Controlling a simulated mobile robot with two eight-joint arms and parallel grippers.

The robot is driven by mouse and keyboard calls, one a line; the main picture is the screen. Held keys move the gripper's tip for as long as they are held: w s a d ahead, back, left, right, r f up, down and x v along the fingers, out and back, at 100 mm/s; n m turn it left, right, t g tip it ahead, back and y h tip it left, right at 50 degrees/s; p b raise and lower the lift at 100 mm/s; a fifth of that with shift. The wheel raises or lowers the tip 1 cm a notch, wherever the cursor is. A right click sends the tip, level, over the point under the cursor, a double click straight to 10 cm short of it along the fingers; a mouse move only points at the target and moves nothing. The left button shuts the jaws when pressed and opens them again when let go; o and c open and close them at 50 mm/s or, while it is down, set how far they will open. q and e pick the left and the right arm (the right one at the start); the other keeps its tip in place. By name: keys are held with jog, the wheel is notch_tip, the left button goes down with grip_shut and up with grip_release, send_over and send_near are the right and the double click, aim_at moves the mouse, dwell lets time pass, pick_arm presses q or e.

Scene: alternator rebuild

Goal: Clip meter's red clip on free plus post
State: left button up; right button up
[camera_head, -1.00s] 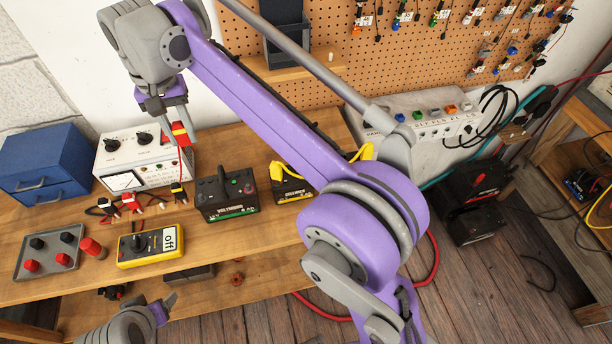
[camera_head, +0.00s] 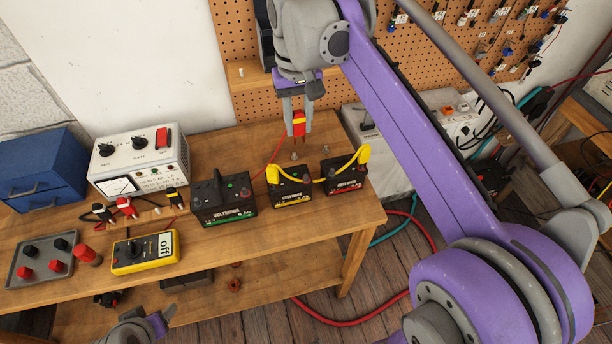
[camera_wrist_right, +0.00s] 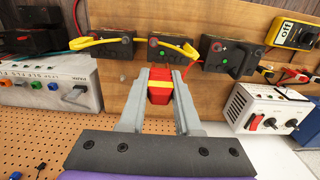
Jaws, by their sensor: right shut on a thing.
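My right gripper (camera_head: 296,128) is shut on a red clip with a yellow band (camera_head: 299,121), held upright above the back of the bench. The clip also shows between the fingers in the right wrist view (camera_wrist_right: 160,85). A thin red lead runs from it down to the left. Three dark batteries stand in front: the green-labelled one (camera_head: 225,207), the yellow-labelled one (camera_head: 290,192) and the red-labelled one (camera_head: 343,181). A yellow jumper (camera_head: 318,181) links the latter two. The clip is apart from all posts. A white meter box (camera_head: 140,160) stands left. My left gripper (camera_head: 150,325) is partly cut off.
A yellow multimeter marked off (camera_head: 146,253) and a grey tray with red and black knobs (camera_head: 15,272) lie at front left. Several clips (camera_head: 126,207) lie before the white box. A blue drawer unit (camera_head: 42,168) is at far left.

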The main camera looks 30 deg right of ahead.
jog(key=d, duration=0.2)
jog(key=b, duration=0.5)
send_over(306, 175)
notch_tip(306, 175, down, 10)
jog(key=shift+s+f, duration=0.15)
pick_arm(q)
notch_tip(306, 175, down, 7)
jog(key=s, duration=0.2)
jog(key=shift+r, duration=0.15)
pick_arm(e)
jog(key=shift+f, duration=0.45)
jog(key=shift+f+b, duration=0.8)
jog(key=shift+f, duration=0.45)
pick_arm(q)
jog(key=shift+s+f, duration=0.15)
jog(key=shift+f, duration=0.55)
pick_arm(e)
jog(key=o, duration=1)
